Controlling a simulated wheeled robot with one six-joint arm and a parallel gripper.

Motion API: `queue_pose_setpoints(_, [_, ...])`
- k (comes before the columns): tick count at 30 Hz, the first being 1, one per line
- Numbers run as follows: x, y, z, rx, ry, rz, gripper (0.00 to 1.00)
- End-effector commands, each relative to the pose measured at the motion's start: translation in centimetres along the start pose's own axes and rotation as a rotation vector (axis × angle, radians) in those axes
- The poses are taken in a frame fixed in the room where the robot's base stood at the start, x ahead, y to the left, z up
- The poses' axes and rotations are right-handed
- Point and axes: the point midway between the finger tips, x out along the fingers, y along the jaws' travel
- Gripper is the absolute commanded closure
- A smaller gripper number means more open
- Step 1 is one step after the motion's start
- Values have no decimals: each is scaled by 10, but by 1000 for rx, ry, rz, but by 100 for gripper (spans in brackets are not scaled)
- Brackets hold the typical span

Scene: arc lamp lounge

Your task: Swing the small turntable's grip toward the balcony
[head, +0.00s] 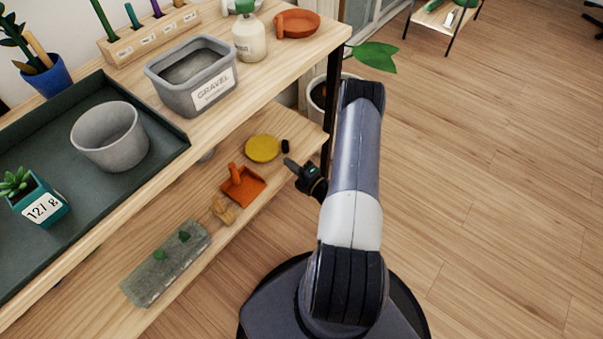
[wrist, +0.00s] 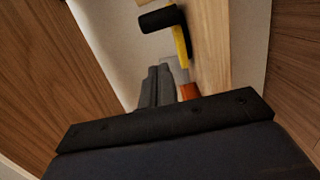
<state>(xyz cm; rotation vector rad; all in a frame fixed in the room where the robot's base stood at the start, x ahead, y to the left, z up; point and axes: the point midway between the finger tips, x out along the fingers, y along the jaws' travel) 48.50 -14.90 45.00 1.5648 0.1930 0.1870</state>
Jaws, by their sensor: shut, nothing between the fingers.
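The small turntable (head: 262,148) is a yellow disc on the lower wooden shelf, near the shelf's right end. Its black grip (head: 285,146) stands at the disc's right edge. In the wrist view the grip (wrist: 163,19) is a dark rounded bar at the top, and the yellow turntable (wrist: 182,47) shows edge-on below it. My gripper (head: 289,163) is shut and empty, just in front of the grip and apart from it in the head view. In the wrist view my gripper's fingers (wrist: 154,86) point toward the turntable, with the grip beyond them.
An orange dustpan (head: 243,187), a small tan object (head: 223,210) and a grey-green block (head: 166,262) lie along the lower shelf. The upper shelf overhangs the back of it. A dark table leg (head: 331,95) and plant pot (head: 318,91) stand beyond.

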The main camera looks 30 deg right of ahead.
Motion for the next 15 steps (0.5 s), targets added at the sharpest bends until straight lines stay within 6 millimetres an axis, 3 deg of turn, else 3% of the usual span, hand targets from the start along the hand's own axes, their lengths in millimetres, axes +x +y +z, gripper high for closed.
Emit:
queue_pose_setpoints(6, [25,0,20,-3,-1,3,100])
queue_pose_setpoints(15, [33,0,28,0,-1,1,100])
